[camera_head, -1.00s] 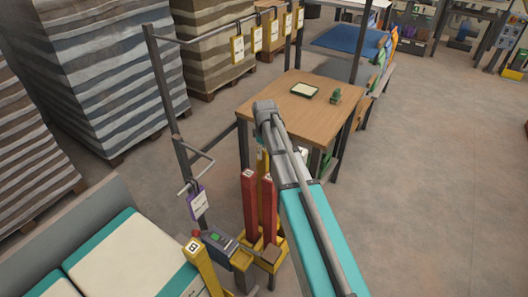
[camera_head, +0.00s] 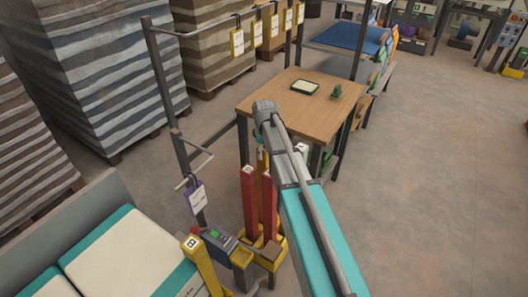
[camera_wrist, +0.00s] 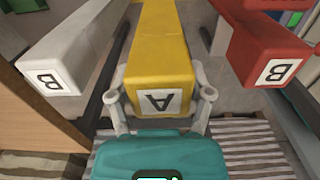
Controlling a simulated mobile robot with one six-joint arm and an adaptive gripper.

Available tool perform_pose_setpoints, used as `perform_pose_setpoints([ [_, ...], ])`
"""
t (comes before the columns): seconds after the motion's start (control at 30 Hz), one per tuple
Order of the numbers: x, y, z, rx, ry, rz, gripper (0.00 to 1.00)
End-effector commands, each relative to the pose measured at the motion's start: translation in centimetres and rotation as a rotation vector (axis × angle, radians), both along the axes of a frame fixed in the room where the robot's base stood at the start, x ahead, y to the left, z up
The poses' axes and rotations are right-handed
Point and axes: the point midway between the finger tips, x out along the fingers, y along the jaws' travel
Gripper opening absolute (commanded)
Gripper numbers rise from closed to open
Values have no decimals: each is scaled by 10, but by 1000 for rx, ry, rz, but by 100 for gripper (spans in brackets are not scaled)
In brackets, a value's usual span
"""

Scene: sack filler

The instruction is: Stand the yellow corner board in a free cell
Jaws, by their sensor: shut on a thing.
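The yellow corner board (camera_wrist: 163,40), marked A on its end, is between the two fingers of my gripper (camera_wrist: 160,97) in the wrist view. The gripper is shut on it near that end. A strip of yellow (camera_head: 261,161) shows beside the red boards in the head view, partly hidden by my arm. Two red boards (camera_head: 250,205) stand upright in a yellow stand (camera_head: 277,258). In the wrist view a red board marked B (camera_wrist: 262,50) is at the right and a white board marked B (camera_wrist: 66,62) at the left. The cells and the held board's lower end are hidden.
A wooden table (camera_head: 270,105) with a small tray (camera_head: 305,88) stands behind the stand. A yellow post marked B (camera_head: 203,265) and a grey control box (camera_head: 217,240) are close at its left. Open floor (camera_head: 430,170) lies to the right.

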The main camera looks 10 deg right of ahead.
Motion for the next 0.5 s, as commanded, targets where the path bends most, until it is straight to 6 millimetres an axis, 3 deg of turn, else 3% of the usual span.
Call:
perform_pose_setpoints([
  [0.5,0,0,-16,0,0,0,9],
])
